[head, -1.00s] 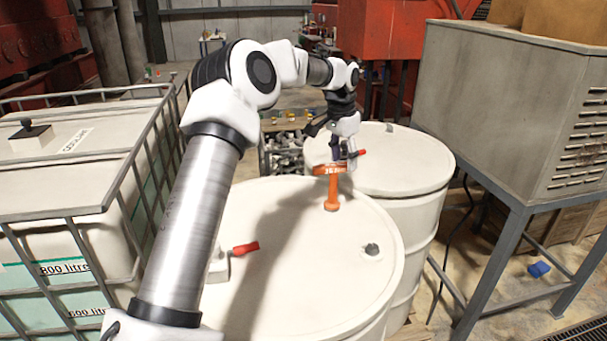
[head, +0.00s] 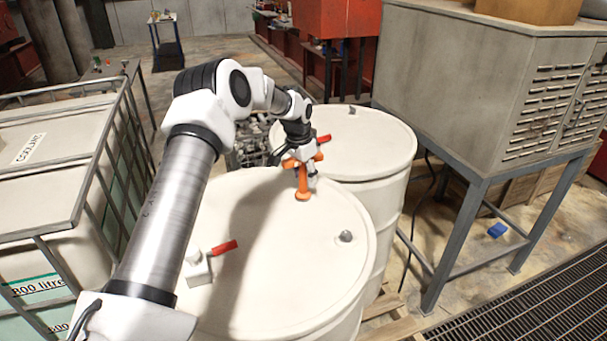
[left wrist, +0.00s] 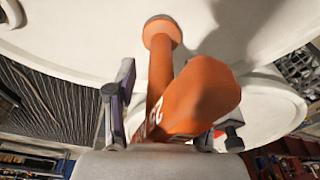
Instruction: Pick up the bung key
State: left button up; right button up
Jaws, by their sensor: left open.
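The orange bung key (head: 303,185) stands upright on the near white drum (head: 250,290), close to its far edge. In the left wrist view the key (left wrist: 160,75) rises from the drum top, with its broad head close to the camera. My left gripper (head: 300,165) is at the key's upper part and hides some of it. In the left wrist view my left gripper (left wrist: 160,110) is open, one finger on each side of the key. I cannot tell whether a finger touches it. My right gripper is out of view.
The near drum top carries a tap with a red handle (head: 224,247) and a grey bung (head: 345,236). A second white drum (head: 375,150) stands behind. A caged coolant tank (head: 50,190) is at left, a grey cabinet (head: 450,100) on legs at right.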

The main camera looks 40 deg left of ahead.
pick_arm(q)
jog(key=shift+d, duration=0.1)
jog(key=shift+s+a, duration=0.1)
jog(key=shift+a, duration=0.1)
grip_shut()
